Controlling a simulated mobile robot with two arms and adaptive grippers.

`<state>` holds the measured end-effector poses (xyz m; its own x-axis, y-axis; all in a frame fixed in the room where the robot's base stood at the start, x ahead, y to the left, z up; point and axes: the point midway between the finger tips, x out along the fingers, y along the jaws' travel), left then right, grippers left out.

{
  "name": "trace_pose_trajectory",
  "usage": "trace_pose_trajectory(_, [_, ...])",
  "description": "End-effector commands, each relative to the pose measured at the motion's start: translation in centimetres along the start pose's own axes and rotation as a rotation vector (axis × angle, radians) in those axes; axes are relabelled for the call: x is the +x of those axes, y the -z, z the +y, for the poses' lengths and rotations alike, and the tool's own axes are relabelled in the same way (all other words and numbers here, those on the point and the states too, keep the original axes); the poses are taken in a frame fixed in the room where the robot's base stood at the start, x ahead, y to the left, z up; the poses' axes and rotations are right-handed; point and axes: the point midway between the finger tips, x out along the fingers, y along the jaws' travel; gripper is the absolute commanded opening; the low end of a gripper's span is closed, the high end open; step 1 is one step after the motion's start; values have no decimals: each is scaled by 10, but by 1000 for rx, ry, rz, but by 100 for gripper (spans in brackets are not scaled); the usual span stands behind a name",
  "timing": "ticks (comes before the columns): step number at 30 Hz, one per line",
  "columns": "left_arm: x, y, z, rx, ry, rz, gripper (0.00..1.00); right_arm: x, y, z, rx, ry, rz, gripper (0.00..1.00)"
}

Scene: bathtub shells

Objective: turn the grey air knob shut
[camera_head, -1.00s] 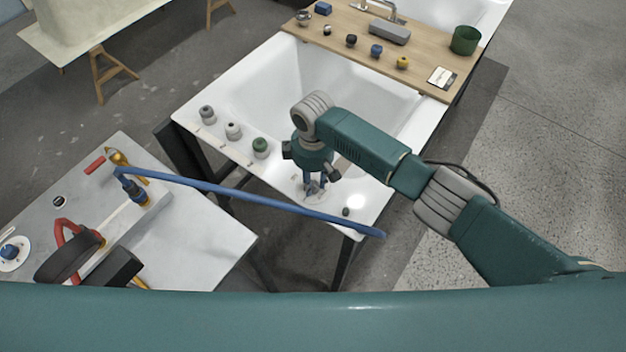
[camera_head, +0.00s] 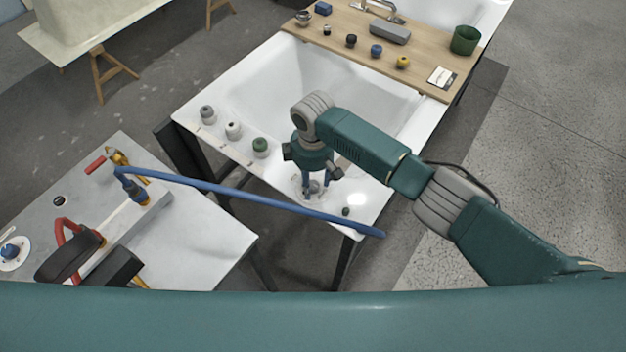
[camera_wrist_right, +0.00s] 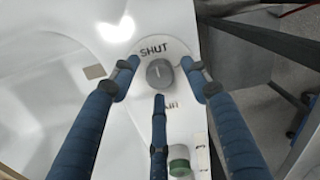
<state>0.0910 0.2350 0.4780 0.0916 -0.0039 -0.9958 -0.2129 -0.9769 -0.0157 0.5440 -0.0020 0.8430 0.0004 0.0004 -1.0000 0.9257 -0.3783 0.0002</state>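The grey air knob (camera_wrist_right: 159,73) sits on the white tub rim, with the words SHUT (camera_wrist_right: 154,48) above it and AIR (camera_wrist_right: 170,105) below it in the right wrist view. A pale line on its face points roughly towards SHUT. My right gripper (camera_head: 317,191) is over it, pointing down. Its three blue fingers (camera_wrist_right: 159,78) stand spread around the knob, with gaps between the fingertips and the knob. In the head view the knob (camera_head: 315,186) is partly hidden by the fingers. My left gripper is not in view.
A green knob (camera_head: 260,147), a white knob (camera_head: 233,130) and a grey knob (camera_head: 207,114) stand on the rim to the left. A long blue bar (camera_head: 250,197) crosses in front of the tub.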

Motion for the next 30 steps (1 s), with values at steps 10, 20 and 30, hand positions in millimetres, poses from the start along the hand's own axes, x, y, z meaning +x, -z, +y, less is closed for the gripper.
trace_pose_trajectory(10, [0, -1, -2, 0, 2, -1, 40, -20, 0, 1, 1, -2, 3, 46])
trace_pose_trajectory(20, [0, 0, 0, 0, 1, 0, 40, -89, 1, 1, 0, -3, 3, 46])
trace_pose_trajectory(30, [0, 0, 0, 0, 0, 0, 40, -120, 0, 0, 1, 0, 0, 46])
